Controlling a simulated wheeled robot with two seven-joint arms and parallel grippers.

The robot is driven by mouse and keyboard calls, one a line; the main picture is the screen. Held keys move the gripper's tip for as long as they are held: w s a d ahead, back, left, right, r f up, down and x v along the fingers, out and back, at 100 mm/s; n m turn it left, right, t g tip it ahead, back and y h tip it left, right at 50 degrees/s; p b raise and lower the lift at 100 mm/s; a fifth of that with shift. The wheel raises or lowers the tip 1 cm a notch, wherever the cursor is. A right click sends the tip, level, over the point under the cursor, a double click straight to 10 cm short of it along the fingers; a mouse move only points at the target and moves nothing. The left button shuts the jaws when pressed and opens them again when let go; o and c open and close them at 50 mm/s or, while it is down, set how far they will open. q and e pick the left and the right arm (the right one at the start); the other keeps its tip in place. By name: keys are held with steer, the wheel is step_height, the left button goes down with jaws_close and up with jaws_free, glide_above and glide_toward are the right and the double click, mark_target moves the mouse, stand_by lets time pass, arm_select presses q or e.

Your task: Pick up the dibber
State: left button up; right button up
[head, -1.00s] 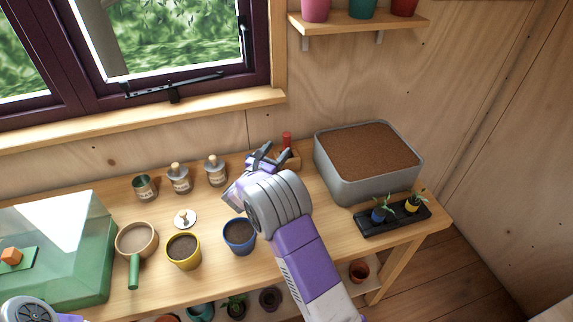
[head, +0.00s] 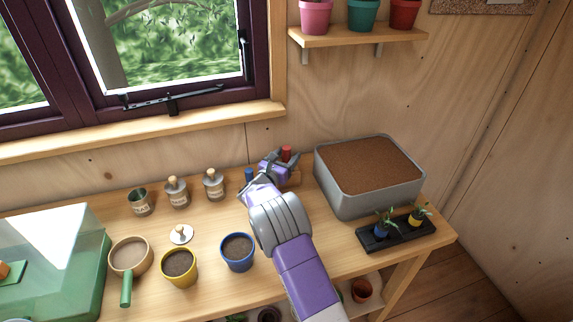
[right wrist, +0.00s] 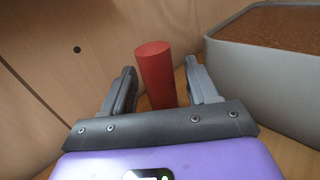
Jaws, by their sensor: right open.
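In the right wrist view the red cylinder (right wrist: 155,72) stands between the two fingers, with gaps on both sides. My right gripper (head: 279,160) is open around or just in front of it; I cannot tell exactly how deep. A blue upright handle (head: 249,176) shows just left of my gripper. My left gripper is out of view.
A grey soil tub (head: 335,188) stands close on the right, with a black seedling tray (head: 372,242) before it. Tins (head: 214,187), a blue pot (head: 238,266), a yellow pot (head: 179,282) and a sieve (head: 146,262) stand left.

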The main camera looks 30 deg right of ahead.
steer(key=c, duration=1)
